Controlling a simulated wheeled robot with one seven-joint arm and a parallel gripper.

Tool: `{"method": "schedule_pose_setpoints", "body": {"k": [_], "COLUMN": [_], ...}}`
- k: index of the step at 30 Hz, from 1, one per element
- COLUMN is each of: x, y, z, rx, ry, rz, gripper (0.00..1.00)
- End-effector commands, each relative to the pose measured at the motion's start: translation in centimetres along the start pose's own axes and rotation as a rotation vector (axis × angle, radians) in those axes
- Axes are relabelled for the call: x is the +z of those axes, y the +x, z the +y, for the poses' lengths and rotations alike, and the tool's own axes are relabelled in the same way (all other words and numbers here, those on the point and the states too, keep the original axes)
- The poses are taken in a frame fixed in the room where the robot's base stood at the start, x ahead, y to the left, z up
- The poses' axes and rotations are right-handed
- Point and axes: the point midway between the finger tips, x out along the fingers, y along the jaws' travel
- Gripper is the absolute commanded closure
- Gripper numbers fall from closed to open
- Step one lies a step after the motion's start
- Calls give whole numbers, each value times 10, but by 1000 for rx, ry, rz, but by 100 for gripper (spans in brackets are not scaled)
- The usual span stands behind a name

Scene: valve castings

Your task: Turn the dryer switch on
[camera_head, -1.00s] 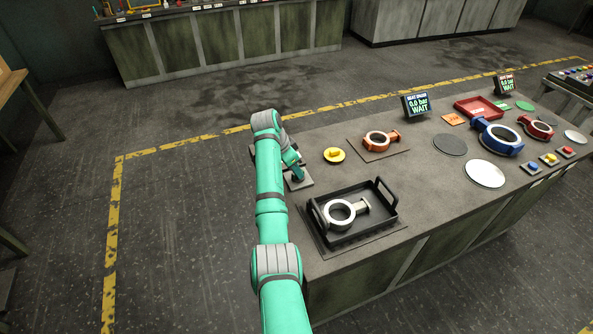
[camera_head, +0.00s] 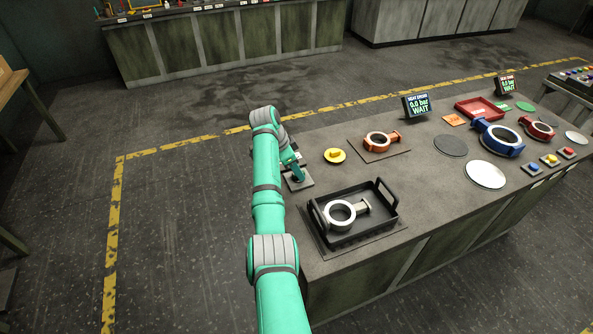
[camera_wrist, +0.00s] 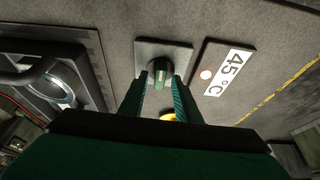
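The fingers stand apart, and a narrow gap seems to show beside the knob. Whether the fingertips touch it is hard to tell. In the head view my gripper (camera_head: 294,168) is over the plate.
A 45 °C sign (camera_wrist: 229,70) lies beside the switch. A black tray (camera_head: 385,222) with a pale ring casting (camera_head: 340,215) stands nearby. A yellow button (camera_head: 335,155) and an orange casting (camera_head: 378,141) are to the right. Pressure displays (camera_head: 416,105) read WAIT.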

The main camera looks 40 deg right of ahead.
Motion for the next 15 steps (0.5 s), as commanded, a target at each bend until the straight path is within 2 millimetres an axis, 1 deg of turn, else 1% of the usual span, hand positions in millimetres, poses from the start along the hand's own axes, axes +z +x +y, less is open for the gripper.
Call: {"method": "schedule_pose_setpoints", "body": {"k": [10,13,15], "x": [1,1,1], "y": [-1,-9,-19], "z": [0,0,-1], "rx": [1,0,-2], "ry": [-3,-3,-2], "rz": [-1,-1,0], "gripper": [67,67,67]}}
